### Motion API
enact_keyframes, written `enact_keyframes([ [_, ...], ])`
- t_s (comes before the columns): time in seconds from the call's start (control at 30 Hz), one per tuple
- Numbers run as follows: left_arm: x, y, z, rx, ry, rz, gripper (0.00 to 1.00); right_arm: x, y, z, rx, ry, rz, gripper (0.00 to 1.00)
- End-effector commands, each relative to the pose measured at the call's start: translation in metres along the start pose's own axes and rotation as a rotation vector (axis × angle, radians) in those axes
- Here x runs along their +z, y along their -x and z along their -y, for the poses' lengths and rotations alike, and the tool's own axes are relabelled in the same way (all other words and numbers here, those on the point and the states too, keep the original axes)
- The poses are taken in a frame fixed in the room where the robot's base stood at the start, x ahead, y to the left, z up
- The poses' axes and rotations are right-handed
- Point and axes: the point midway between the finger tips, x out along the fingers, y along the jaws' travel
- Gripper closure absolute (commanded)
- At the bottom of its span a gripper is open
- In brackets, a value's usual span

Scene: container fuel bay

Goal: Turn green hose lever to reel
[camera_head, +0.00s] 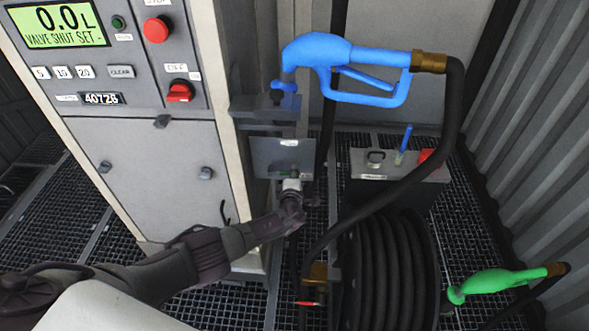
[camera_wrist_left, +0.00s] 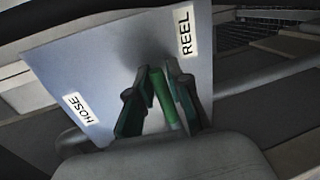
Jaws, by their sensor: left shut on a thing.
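The lever panel is a grey plate (camera_head: 270,152) on the side of the pump cabinet. In the left wrist view the plate (camera_wrist_left: 110,65) carries a REEL label (camera_wrist_left: 184,31) at upper right and a HOSE label (camera_wrist_left: 80,108) at lower left. My left gripper (camera_head: 291,186) is at the plate's lower edge. In the left wrist view its dark fingers (camera_wrist_left: 160,100) are closed around the green lever (camera_wrist_left: 163,98). The lever's pivot and its exact angle are partly hidden by the fingers. My right gripper is not in view.
A blue nozzle (camera_head: 350,70) hangs above the plate on its hose. The pump cabinet (camera_head: 150,170) stands at left. A black hose reel (camera_head: 390,270) is below right, with a green nozzle (camera_head: 490,283) beside it. A grey box (camera_head: 395,185) stands behind the reel.

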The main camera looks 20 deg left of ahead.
Motion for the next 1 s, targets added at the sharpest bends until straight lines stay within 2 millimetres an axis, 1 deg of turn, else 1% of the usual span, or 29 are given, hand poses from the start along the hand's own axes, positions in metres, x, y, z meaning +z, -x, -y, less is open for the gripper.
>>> enact_keyframes([
  [0.23, -0.0023, -0.0014, 0.0044, 0.003, -0.067, -0.017, 1.0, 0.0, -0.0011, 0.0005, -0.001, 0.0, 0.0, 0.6],
  [0.7, -0.0037, -0.0018, 0.0051, 0.003, -0.08, -0.022, 1.0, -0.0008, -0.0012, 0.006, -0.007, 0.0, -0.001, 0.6],
  [0.73, -0.0038, -0.0018, 0.0052, 0.003, -0.08, -0.022, 0.81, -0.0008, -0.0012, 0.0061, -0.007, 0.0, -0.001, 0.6],
  [0.87, -0.0032, -0.0017, 0.0053, 0.002, -0.079, -0.02, 0.59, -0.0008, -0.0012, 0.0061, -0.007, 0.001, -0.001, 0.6],
  [0.9, -0.0028, -0.0016, 0.0054, 0.002, -0.078, -0.02, 0.56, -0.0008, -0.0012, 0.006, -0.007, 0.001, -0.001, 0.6],
  [1.0, -0.0022, -0.0015, 0.0055, 0.001, -0.077, -0.019, 0.56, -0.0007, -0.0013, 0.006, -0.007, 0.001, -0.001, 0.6],
])
